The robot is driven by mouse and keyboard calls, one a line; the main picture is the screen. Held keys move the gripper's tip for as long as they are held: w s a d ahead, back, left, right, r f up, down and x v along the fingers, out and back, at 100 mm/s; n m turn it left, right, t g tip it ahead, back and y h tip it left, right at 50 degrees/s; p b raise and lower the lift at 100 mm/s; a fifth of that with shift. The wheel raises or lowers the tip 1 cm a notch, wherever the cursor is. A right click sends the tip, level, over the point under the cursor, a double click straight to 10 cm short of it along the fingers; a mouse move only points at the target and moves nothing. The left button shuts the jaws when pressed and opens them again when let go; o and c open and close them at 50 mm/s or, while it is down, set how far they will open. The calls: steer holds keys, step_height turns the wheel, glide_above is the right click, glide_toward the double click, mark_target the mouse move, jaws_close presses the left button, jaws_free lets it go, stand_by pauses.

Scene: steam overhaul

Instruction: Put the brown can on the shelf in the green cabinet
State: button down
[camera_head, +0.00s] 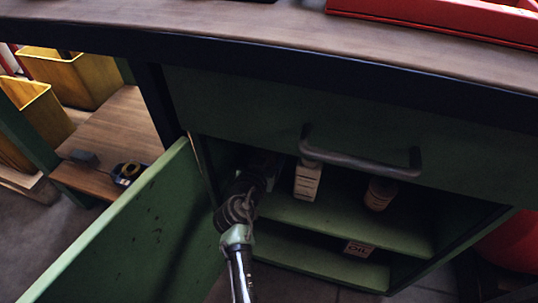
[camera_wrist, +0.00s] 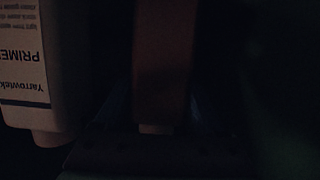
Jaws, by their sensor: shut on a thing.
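The green cabinet (camera_head: 350,222) stands with its door (camera_head: 130,235) swung open to the left. My gripper (camera_head: 262,165) reaches inside at the left of the upper shelf (camera_head: 340,222), in shadow. In the dark wrist view, my gripper (camera_wrist: 160,112) is shut on the brown can (camera_wrist: 162,55), which shows as a reddish-brown upright shape between the fingers. In the head view the held can is not clearly visible. Whether its base touches the shelf cannot be told.
A white labelled bottle (camera_head: 307,181) stands on the upper shelf close right of my gripper; it also shows in the wrist view (camera_wrist: 35,70). A tan container (camera_head: 380,193) stands farther right. A labelled box (camera_head: 358,248) is on the lower level. A drawer handle (camera_head: 360,160) juts out above.

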jaws_free()
steer(key=shift+r, duration=0.1)
steer(key=p+v, duration=0.4)
steer(key=v, duration=0.8)
stand_by(0.4)
